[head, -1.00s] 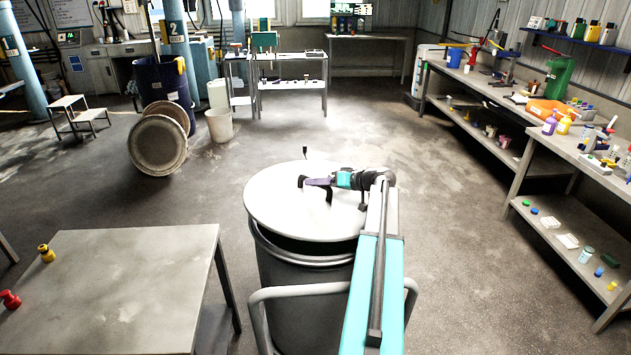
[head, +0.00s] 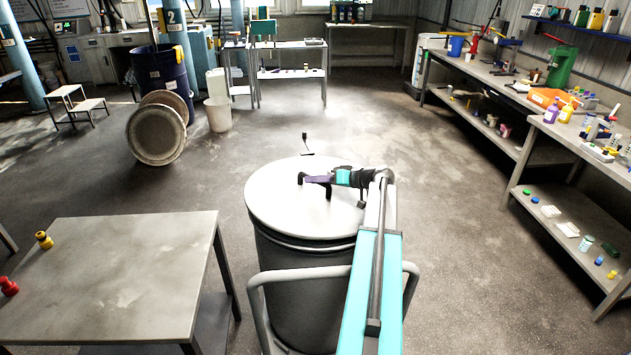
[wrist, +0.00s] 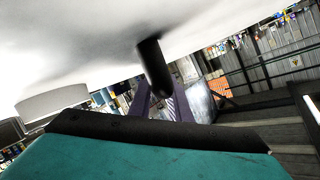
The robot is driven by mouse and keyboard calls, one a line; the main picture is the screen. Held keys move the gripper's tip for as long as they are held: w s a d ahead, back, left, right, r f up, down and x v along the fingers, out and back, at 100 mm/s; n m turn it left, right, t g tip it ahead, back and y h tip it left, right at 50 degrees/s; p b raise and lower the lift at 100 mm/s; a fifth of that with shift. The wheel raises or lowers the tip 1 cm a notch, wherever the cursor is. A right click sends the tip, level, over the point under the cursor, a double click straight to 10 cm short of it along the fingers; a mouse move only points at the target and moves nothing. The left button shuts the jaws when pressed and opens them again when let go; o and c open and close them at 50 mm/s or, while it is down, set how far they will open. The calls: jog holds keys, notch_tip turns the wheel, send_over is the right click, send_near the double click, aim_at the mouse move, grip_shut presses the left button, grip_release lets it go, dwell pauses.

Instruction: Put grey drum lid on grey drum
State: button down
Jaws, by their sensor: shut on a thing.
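The grey drum (head: 290,300) stands upright in front of me, with a ribbed band near its top. The pale, round grey drum lid (head: 275,205) lies level over the drum's mouth, and no clear gap shows along the front. I cannot tell if it is seated all round. My gripper (head: 318,180) is shut on the lid's dark handle, above the lid's middle. In the wrist view the pale lid (wrist: 90,45) fills the top, and the dark handle (wrist: 153,68) is at the purple fingers (wrist: 160,105). The drum's inside is hidden.
A tubular rail (head: 258,310) curves round the drum's near side. A grey table (head: 110,275) stands at left with a red and a yellow knob-like item. Benches (head: 560,140) line the right. Round discs (head: 155,135) lean by a blue drum (head: 163,75) behind. The middle floor is clear.

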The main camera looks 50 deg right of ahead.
jog(key=shift+f+b, duration=0.65)
jog(key=shift+f, duration=0.05)
jog(key=c, duration=1.6)
grip_release()
jog(key=shift+s, duration=0.1)
jog(key=shift+o, duration=0.2)
jog(key=shift+f, duration=0.2)
jog(key=b+v, duration=0.3)
jog(key=v, duration=1.1)
jog(key=shift+r, duration=0.1)
